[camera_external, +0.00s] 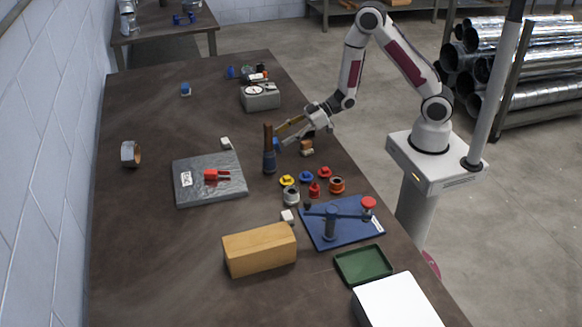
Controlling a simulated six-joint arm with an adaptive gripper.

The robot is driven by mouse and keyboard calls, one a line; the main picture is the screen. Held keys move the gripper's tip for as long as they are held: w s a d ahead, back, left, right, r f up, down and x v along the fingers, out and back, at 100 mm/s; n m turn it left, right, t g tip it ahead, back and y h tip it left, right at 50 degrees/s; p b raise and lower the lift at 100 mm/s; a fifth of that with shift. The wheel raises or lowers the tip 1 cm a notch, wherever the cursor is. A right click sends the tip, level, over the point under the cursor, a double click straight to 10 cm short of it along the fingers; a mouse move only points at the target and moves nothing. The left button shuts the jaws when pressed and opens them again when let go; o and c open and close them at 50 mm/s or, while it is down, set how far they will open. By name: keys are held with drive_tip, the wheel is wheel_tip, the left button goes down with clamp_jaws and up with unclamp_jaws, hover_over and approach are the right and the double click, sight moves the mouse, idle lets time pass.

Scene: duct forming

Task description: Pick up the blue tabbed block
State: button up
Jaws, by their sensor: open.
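My gripper (281,136) reaches left from the arm, low over the middle of the table, with its fingers apart. A small blue piece (276,144) shows right at the fingertips; it may be the blue tabbed block, but its shape is too small to tell. I cannot tell whether the fingers touch it. Another small blue block (186,90) with a pale part sits alone toward the back left of the table, well away from my gripper.
An orange-brown block (306,145) lies under my gripper. A grey scale-like device (260,96) stands behind. Several coloured round parts, a grey slab (182,197) and a wooden block (259,251) lie in front. The table's left side is mostly clear.

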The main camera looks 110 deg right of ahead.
drive_tip(key=shift+w, duration=0.1)
drive_tip(key=shift+d+x, duration=0.15)
drive_tip(key=shift+x, duration=1.1)
drive_tip(key=shift+d+x, duration=0.15)
drive_tip(key=shift+x, duration=1.1)
